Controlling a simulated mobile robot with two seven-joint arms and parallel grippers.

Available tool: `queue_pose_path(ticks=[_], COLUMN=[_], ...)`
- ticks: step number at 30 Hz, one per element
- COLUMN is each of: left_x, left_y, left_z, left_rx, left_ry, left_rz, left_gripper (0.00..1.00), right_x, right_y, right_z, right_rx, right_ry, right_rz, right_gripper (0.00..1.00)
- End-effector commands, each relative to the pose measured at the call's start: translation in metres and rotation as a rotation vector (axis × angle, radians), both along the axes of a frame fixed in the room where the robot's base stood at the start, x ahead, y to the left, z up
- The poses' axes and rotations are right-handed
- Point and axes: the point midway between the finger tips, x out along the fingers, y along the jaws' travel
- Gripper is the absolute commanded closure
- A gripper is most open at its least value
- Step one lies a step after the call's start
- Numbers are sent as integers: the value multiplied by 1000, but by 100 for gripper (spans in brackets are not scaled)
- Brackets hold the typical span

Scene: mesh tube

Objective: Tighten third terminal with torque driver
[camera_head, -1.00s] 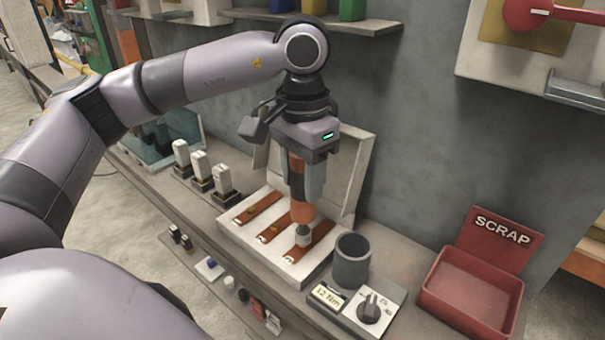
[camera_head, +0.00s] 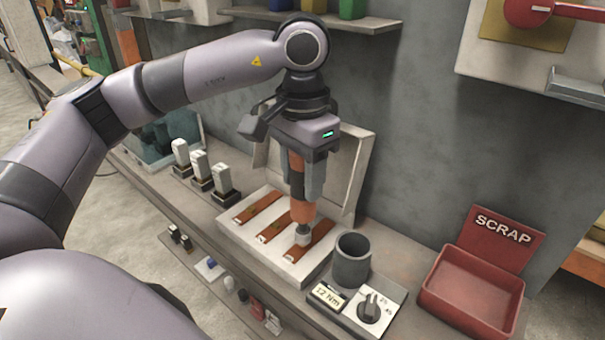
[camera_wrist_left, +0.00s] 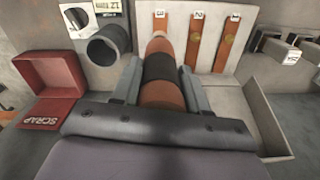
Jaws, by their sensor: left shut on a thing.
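My left gripper (camera_head: 300,178) is shut on the orange and black torque driver (camera_head: 301,212) and holds it upright, tip down. In the wrist view the torque driver (camera_wrist_left: 160,80) lies between the two grey fingers of the left gripper (camera_wrist_left: 160,88). The driver's grey socket end (camera_head: 303,235) is over the rightmost copper bar (camera_head: 312,243) in the white tray (camera_head: 265,258); the terminal under it is hidden. The other two copper bars (camera_head: 257,208) (camera_head: 276,227) lie to its left. In the wrist view the bar labels read 3, 2 and 1. My right gripper is not in view.
A red SCRAP bin (camera_head: 470,295) is further right. Several white-topped blocks (camera_head: 200,168) stand left of the tray. A wall stands behind.

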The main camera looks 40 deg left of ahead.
Motion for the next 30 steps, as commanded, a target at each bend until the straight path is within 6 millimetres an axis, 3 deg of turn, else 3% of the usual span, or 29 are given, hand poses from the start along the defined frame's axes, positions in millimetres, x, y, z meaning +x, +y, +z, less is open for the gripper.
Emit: queue_pose_path(ticks=[30], left_x=[0], left_y=[0], left_z=[-4], left_rx=[-1], left_ry=[-3], left_rz=[0], left_gripper=[93], right_x=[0], right_y=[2], right_z=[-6], right_rx=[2], right_ry=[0], right_rz=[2], right_gripper=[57])
